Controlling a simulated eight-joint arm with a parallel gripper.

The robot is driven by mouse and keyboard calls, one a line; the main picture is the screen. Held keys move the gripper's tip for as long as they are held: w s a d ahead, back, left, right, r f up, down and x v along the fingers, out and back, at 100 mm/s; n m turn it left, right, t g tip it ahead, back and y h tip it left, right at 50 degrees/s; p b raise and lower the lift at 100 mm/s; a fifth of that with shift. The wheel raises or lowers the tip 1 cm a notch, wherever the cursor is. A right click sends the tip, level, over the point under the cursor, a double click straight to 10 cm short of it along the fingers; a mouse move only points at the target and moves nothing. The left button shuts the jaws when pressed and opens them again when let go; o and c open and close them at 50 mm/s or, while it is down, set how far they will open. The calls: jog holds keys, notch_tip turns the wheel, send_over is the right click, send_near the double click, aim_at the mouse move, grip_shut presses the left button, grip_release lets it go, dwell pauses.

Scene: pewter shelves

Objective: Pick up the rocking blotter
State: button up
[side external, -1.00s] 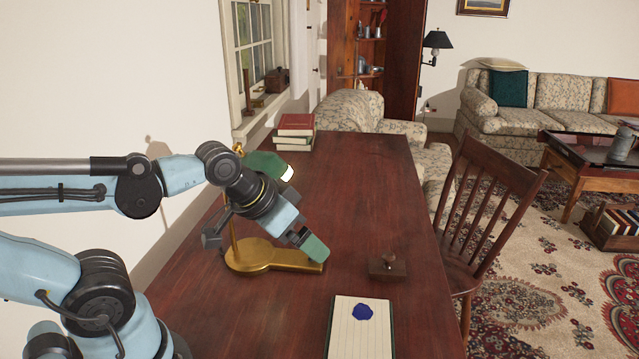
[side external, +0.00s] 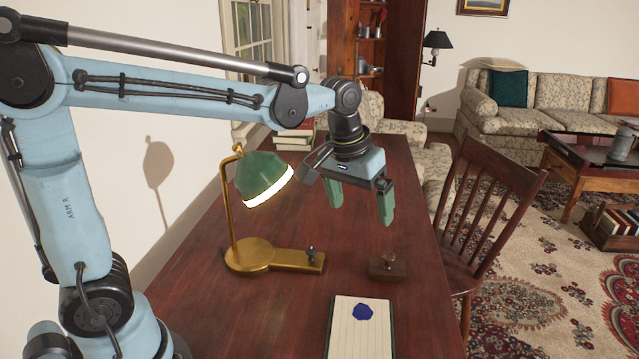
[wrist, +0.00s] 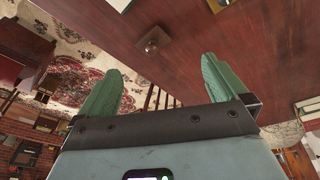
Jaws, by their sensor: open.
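The rocking blotter (side external: 387,269) is a small dark wooden block with a knob on top. It sits on the desk behind the notepad and right of the lamp base. In the wrist view the blotter (wrist: 152,41) lies beyond the fingertips, between their lines and nearer the left finger. My gripper (side external: 362,215) points down with its two green fingers apart and empty. It hangs above the desk, above and slightly left of the blotter in the side view. The wrist view also shows the open fingers (wrist: 162,65).
A brass lamp with a green shade (side external: 264,178) stands close left of my gripper. A notepad with a blue blot (side external: 360,335) lies at the desk's front. Books (side external: 292,143) are stacked at the back. A wooden chair (side external: 490,210) stands along the desk's right edge. Bare desk surrounds the blotter.

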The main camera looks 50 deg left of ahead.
aim_at(389, 254)
jog(key=w+f+g, duration=0.1)
jog(key=w, duration=0.1)
jog(key=w+d+f+n+g, duration=0.1)
jog(key=w+f, duration=0.1)
jog(key=w, duration=0.1)
jog(key=w+d+f+g, duration=0.1)
jog(key=w, duration=0.1)
jog(key=shift+w+d+f+n, duration=0.2)
jog(key=shift+d+f+n, duration=0.05)
jog(key=shift+f+n, duration=0.15)
notch_tip(389, 254, down, 7)
jog(key=shift+r, duration=0.1)
jog(key=shift+w+a+f, duration=0.1)
jog(key=shift+a+f, duration=0.05)
jog(key=shift+f, duration=1.2)
jog(key=shift+w+a+f, duration=0.1)
jog(key=shift+a+f, duration=0.05)
jog(key=shift+f, duration=1.15)
jog(key=shift+c, duration=0.5)
jog(key=c, duration=0.7)
jog(key=shift+o, duration=0.2)
jog(key=shift+r, duration=0.1)
